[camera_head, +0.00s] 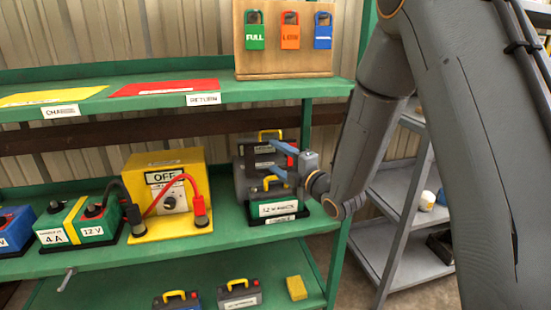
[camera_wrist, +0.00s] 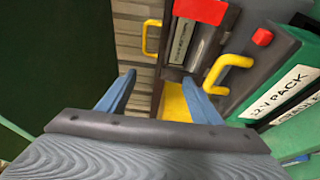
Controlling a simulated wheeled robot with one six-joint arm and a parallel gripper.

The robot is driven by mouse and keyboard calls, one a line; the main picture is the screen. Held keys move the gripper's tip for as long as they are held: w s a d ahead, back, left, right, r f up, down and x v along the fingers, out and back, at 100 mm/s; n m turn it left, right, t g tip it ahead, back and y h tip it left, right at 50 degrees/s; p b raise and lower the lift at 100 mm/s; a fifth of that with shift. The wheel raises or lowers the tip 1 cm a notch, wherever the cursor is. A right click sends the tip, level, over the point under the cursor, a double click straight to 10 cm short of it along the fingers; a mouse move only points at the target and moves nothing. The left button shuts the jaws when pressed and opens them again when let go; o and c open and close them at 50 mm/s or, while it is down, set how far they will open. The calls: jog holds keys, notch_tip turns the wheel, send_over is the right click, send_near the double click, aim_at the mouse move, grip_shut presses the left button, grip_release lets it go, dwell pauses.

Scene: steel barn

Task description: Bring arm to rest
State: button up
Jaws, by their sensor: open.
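My gripper (camera_head: 285,166) is at the right end of the green shelf's middle level, close to two dark battery packs with yellow handles. In the wrist view my gripper (camera_wrist: 160,95) has its two blue fingers spread apart with nothing between them. The front pack (camera_head: 275,206) carries a "12 V" label and stands in a green and black holder. The rear pack (camera_head: 262,147) is partly hidden behind it and my fingers. In the wrist view a yellow handle (camera_wrist: 228,72) lies just beyond the right finger; whether they touch I cannot tell.
A yellow box marked OFF (camera_head: 165,165) with red and black clamps stands left of the packs. A green battery (camera_head: 85,222) is farther left. Above are a RETURN mat (camera_head: 165,88) and a tag board (camera_head: 285,62). A grey rack (camera_head: 410,225) stands right.

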jog(key=s+d+f+m+g+h+p, duration=0.1)
jog(key=s+d+f+m+g+h, duration=0.2)
jog(key=s+d+m+h, duration=0.4)
jog(key=s+d+f+m+g+h+p, duration=0.1)
jog(key=s+d+f+m+g+h, duration=0.3)
jog(key=d+m, duration=0.5)
jog(key=s+d+m+g, duration=0.1)
jog(key=s+m+g, duration=0.1)
jog(key=s, duration=0.6)
jog(key=s+d+r+m+g+p, duration=0.1)
jog(key=s+d+m+g, duration=0.1)
jog(key=s, duration=0.6)
jog(key=s+d+r+m+g, duration=0.1)
jog(key=s+m+g, duration=0.2)
jog(key=s+m, duration=0.2)
jog(key=s, duration=0.3)
jog(key=shift+d+m+p, duration=0.3)
jog(key=shift+d, duration=0.05)
